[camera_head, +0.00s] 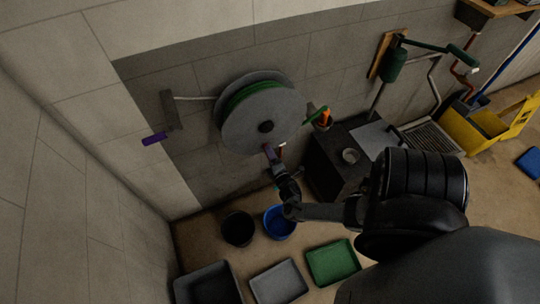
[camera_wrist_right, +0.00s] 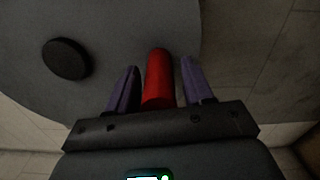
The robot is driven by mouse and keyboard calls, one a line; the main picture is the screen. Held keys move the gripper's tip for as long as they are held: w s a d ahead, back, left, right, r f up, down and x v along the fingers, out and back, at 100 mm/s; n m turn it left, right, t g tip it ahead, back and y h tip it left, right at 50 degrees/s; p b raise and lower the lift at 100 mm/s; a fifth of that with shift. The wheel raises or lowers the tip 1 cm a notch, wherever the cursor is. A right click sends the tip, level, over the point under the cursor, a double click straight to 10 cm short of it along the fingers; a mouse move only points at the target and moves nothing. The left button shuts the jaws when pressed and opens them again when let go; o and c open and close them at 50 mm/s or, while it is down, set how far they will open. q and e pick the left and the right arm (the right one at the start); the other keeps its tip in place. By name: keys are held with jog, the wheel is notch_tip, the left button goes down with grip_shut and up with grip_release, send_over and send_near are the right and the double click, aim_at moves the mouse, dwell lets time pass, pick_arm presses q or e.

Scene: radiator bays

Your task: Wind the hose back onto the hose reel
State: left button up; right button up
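The hose reel (camera_head: 262,120) is mounted on the wall, with grey discs and green hose (camera_head: 250,91) wound between them. A green length (camera_head: 315,121) ends beside an orange piece (camera_head: 324,117) at the reel's right. My right gripper (camera_head: 269,150) is at the lower front of the reel disc. In the right wrist view its purple fingers (camera_wrist_right: 160,82) stand either side of a red handle (camera_wrist_right: 158,82), with narrow gaps on both sides, so it looks open around it. The dark hub (camera_wrist_right: 66,59) is to the left. My left gripper is not in view.
A grey wall bracket (camera_head: 171,109) with a purple piece (camera_head: 154,138) is left of the reel. Below are a black bucket (camera_head: 238,229), blue bucket (camera_head: 280,223), grey tray (camera_head: 278,283) and green tray (camera_head: 333,263). A dark cabinet (camera_head: 335,163) stands right of the gripper.

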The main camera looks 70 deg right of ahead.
jog(key=shift+o, duration=0.2)
jog(key=shift+a, duration=0.1)
jog(key=shift+s+a, duration=0.15)
jog(key=p+v, duration=0.1)
jog(key=v, duration=0.9)
jog(key=shift+s, duration=0.1)
